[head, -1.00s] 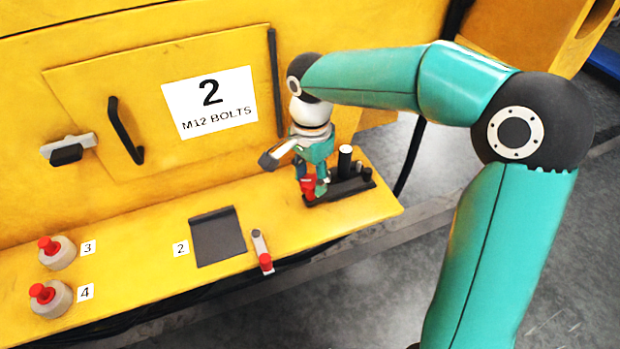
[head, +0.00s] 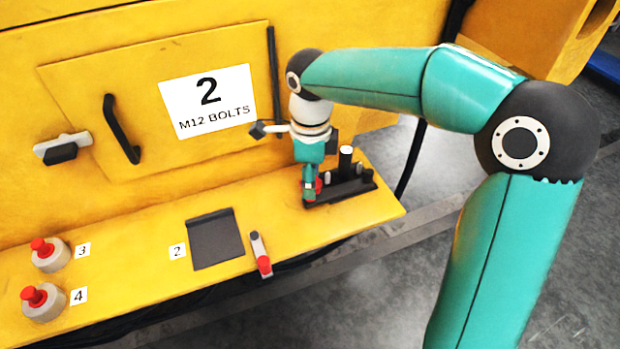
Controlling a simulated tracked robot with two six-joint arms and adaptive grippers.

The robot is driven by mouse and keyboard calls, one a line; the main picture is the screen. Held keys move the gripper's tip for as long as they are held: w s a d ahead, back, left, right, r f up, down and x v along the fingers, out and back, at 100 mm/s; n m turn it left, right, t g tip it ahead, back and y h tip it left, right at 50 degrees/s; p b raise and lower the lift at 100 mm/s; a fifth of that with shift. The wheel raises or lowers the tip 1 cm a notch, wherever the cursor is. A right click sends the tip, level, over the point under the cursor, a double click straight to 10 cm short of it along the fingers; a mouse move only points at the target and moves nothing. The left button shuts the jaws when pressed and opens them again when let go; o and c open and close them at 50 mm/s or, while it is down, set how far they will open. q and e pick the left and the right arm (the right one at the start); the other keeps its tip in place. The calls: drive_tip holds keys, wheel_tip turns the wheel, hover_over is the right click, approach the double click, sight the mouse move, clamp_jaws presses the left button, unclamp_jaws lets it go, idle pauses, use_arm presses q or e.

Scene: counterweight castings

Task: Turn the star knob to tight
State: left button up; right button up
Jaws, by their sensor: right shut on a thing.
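The red star knob (head: 319,186) sits at the left end of a black fixture (head: 345,192) on the right part of the yellow ledge. Only a little of its red shows; the rest is hidden by my right gripper. My right gripper (head: 311,191) points down from above and is shut on the knob. Its arm comes in from the right. I cannot read any tight mark or tell the knob's angle. My left gripper is not in view.
A black post (head: 345,161) stands on the fixture close behind the gripper. A red-tipped lever (head: 260,255), a black plate (head: 215,240) and two red-topped grey knobs (head: 48,254) (head: 43,302) lie further left. A yellow panel (head: 80,100) with a black handle (head: 120,130) rises behind.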

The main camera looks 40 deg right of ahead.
drive_tip(key=shift+w+r+m, duration=0.1)
drive_tip(key=shift+m, duration=0.5)
drive_tip(key=o, duration=1.2)
drive_tip(key=shift+c, duration=0.2)
wheel_tip(320, 180, up, 12)
